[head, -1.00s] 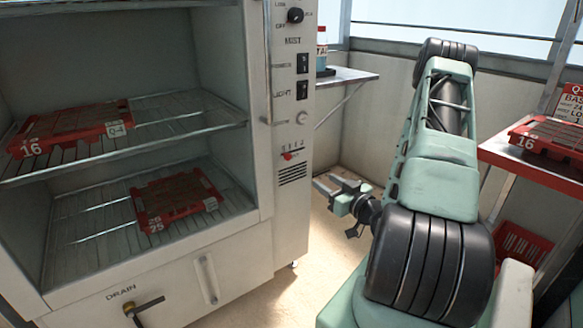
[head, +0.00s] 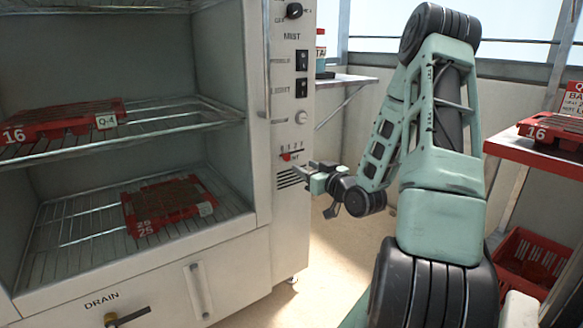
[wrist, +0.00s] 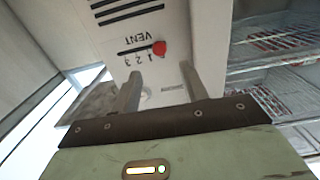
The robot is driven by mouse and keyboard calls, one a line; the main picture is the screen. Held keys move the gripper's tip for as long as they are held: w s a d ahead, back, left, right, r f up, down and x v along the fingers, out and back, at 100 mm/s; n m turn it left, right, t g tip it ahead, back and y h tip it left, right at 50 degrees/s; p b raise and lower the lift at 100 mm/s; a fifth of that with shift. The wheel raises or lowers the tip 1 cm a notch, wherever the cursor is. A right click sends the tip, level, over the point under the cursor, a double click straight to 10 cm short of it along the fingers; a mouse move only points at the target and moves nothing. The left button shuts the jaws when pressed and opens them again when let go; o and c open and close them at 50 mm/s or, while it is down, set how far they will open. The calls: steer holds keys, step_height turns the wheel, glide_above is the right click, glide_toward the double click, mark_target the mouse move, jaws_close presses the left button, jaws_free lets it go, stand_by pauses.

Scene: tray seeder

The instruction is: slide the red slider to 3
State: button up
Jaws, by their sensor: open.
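The red slider (head: 287,157) sits on the vent scale of the cabinet's front panel, below the round white button. In the wrist view the red slider (wrist: 159,47) is at the end of its dark slot by the 1, with 2 and 3 further along; the word VENT shows upside down. My gripper (head: 304,171) is just in front of the panel, a little below and right of the slider in the head view. In the wrist view its two fingers (wrist: 160,80) are apart and empty, with the slider beyond them. No contact with the slider shows.
Vent slits (head: 290,177) lie below the slider, and switches (head: 302,88) and a knob (head: 294,11) above. The open cabinet holds red trays (head: 168,206) on wire shelves. A shelf (head: 515,141) with another tray stands at right. Floor between is clear.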

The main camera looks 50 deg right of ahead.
mark_target(288, 157)
steer(key=b+x, duration=0.1)
steer(key=x, duration=0.7)
jaws_close()
steer(key=d, duration=0.2)
steer(key=s+d+p, duration=0.1)
steer(key=d, duration=0.2)
steer(key=s+d, duration=0.1)
steer(key=d, duration=0.2)
